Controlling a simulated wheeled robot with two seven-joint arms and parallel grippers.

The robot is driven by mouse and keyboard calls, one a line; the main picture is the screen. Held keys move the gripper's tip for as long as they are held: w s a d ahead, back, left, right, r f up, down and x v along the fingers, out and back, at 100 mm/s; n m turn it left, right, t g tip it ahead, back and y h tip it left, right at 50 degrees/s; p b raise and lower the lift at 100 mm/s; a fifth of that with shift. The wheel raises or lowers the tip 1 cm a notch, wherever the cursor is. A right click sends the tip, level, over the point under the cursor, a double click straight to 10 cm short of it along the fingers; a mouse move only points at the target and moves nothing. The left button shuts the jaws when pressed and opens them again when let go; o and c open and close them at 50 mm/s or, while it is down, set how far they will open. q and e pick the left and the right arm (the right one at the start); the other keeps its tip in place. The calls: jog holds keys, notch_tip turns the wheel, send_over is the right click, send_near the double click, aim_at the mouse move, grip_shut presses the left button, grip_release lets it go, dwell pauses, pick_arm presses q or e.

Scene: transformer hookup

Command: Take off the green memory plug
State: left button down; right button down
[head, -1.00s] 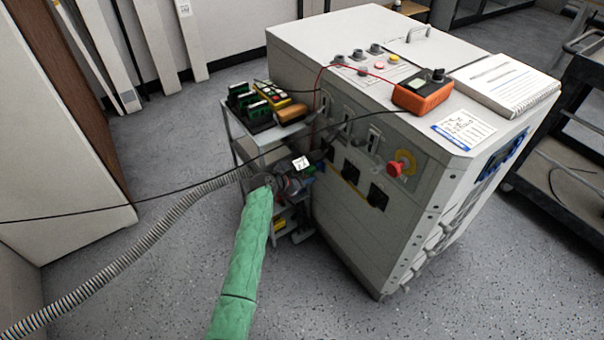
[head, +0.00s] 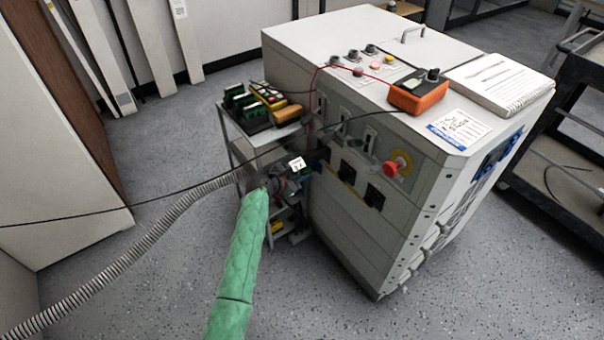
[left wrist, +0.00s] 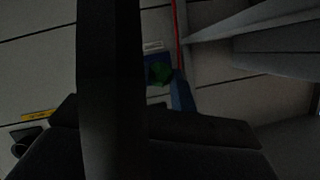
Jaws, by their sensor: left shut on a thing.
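The green memory plug (left wrist: 159,72) shows in the left wrist view as a small dark green shape in front of a blue plate (left wrist: 152,88) on the cabinet face. My left gripper (head: 308,171) is at the side of the large grey cabinet (head: 345,40), low beside the small cart, and is shut on the plug. In the left wrist view a blue finger edge lies against the plug's right side, and a dark upright bar hides the area to its left. In the head view the plug is too small and covered to make out clearly. My right gripper is not in view.
A small cart (head: 240,145) with green-and-black parts stands close behind my left arm. A red emergency knob (head: 391,168) sticks out to the right. An orange meter (head: 420,95) lies on top with thin leads. A black cable and ribbed hose (head: 130,255) cross at left.

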pick_arm(q)
jog(key=shift+s+a, duration=0.65)
jog(key=shift+a, duration=0.2)
